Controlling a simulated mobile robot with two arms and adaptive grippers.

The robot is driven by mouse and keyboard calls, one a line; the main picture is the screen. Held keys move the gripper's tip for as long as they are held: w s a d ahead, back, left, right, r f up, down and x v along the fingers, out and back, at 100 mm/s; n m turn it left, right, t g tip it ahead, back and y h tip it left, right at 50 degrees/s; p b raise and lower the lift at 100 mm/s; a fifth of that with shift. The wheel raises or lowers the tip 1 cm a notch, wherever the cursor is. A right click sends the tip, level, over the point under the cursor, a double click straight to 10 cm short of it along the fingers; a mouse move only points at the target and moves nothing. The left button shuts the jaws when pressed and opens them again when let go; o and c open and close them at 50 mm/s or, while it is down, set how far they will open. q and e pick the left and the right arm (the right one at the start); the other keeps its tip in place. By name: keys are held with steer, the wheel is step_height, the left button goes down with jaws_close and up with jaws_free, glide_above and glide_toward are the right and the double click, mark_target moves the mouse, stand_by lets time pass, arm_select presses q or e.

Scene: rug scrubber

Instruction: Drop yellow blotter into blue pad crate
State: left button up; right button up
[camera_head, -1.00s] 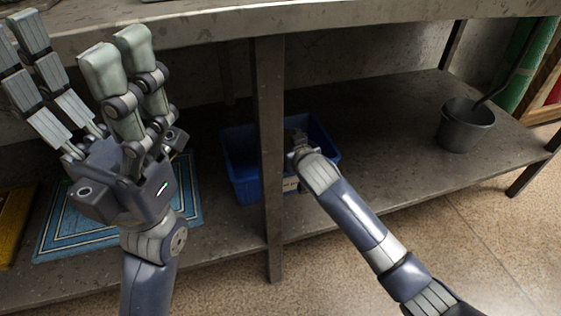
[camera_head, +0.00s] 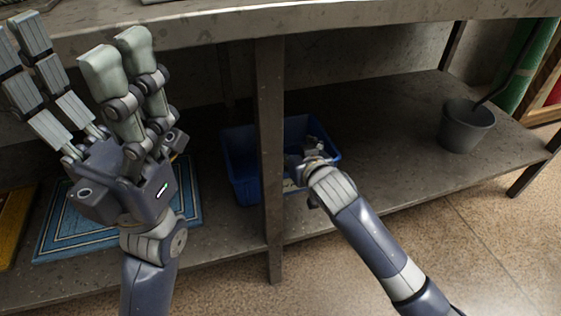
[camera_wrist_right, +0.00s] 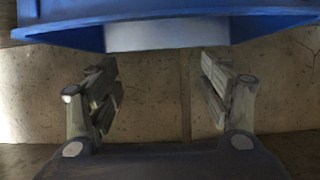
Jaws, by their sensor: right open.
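The blue crate (camera_head: 238,180) stands on the lower shelf, partly hidden behind the table leg and my right arm. My right gripper (camera_head: 305,153) is at the crate's right part, seemingly over its opening. In the right wrist view its fingers (camera_wrist_right: 160,72) are spread with nothing between them. The crate's blue rim (camera_wrist_right: 265,30) and a pale panel (camera_wrist_right: 160,36) cross the top of that view. I cannot make out a yellow blotter in or near the gripper; the crate's inside is mostly hidden. My left gripper (camera_head: 72,50) is raised at the left, fingers apart and empty.
A patterned blue mat (camera_head: 55,240) lies on the shelf left of the crate. A flat yellow item (camera_head: 14,225) is at the left edge. A dark bucket (camera_head: 466,128) stands on the right. A table leg (camera_head: 270,150) rises in front of the crate.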

steer(key=shift+v, duration=2.75)
